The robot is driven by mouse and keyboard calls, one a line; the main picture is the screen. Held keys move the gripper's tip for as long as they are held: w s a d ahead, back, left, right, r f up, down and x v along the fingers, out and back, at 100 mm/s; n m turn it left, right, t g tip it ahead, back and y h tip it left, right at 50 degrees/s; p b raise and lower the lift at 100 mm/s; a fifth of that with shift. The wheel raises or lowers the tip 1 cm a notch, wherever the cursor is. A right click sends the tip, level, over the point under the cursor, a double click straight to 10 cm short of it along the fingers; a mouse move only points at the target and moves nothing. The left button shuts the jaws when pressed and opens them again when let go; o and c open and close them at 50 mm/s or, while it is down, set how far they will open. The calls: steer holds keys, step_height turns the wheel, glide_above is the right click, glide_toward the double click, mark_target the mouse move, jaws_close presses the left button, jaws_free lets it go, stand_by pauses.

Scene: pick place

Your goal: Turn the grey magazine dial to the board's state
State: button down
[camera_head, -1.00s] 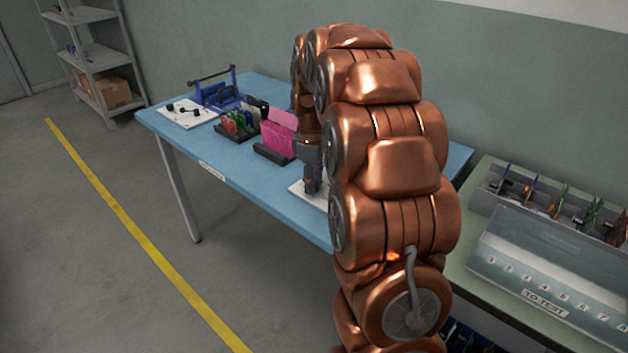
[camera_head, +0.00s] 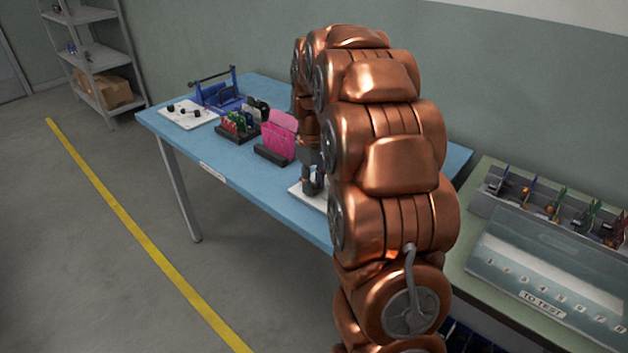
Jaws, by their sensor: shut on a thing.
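My gripper (camera_head: 313,184) points down over a white board (camera_head: 303,194) near the front edge of the blue table. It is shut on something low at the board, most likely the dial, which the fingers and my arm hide. My copper arm covers most of that board and the table's right part. A second white panel (camera_head: 178,115) with several black knobs lies at the table's far left corner. I cannot read any dial setting or board state from here.
On the blue table (camera_head: 225,167) stand a pink holder (camera_head: 277,140), a dark rack (camera_head: 238,133) of coloured pieces and a blue frame (camera_head: 216,92). At right, a green bench holds a grey divided bin (camera_head: 520,210) and a clear-lidded "TO TEST" case (camera_head: 545,262).

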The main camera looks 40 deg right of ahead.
steer(key=m, duration=0.4)
steer(key=shift+m+p, duration=0.35)
steer(key=shift+m, duration=0.05)
steer(key=m+p, duration=0.1)
steer(key=m, duration=0.4)
steer(key=shift+r, duration=0.1)
steer(key=m+p, duration=0.1)
steer(key=m, duration=0.4)
steer(key=shift+m+p, duration=0.3)
steer(key=shift+m, duration=0.1)
steer(key=shift+m+p, duration=0.65)
steer(key=shift+m, duration=1.35)
steer(key=c, duration=0.9)
jaws_free()
steer(key=shift+o, duration=0.2)
